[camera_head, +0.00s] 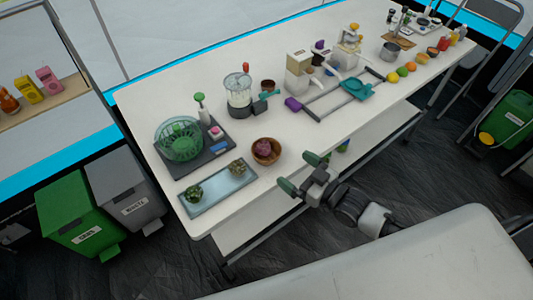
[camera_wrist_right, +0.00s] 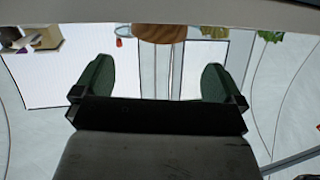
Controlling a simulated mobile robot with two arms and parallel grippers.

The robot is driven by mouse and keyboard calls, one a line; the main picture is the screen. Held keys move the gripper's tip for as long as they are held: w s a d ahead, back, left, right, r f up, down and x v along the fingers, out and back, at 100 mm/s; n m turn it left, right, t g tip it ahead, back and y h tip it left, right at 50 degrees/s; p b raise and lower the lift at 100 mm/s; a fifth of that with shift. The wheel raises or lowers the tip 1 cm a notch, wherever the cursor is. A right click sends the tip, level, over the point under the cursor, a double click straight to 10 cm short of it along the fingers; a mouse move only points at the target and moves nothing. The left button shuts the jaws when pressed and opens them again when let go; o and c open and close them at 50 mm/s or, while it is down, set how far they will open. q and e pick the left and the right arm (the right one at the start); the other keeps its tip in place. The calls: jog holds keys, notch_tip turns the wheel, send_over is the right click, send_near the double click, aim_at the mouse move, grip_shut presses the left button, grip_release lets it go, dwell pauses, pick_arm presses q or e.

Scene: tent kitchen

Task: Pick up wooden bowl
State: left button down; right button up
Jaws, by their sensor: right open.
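The wooden bowl (camera_head: 274,157) stands near the front edge of the white table, with a round purplish-red item (camera_head: 264,147) in it. My right gripper (camera_head: 299,172) is just in front of that edge, to the lower right of the bowl and apart from it. Its two green fingers are spread and nothing is between them. In the right wrist view the gripper (camera_wrist_right: 157,78) shows open, and a brown wooden shape (camera_wrist_right: 159,33), which looks like the bowl, is beyond the fingers at the top. My left gripper is not in view.
A glass-like tray (camera_head: 218,189) with two green plants lies left of the bowl. Behind it are a dark board with a green basket (camera_head: 179,139) and a blender (camera_head: 239,97). A small brown pot (camera_head: 267,86) stands further back.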

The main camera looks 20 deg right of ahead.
aim_at(268, 150)
jog(key=p+x, duration=0.1)
jog(key=x, duration=0.9)
jog(key=shift+f, duration=0.1)
jog(key=c, duration=0.7)
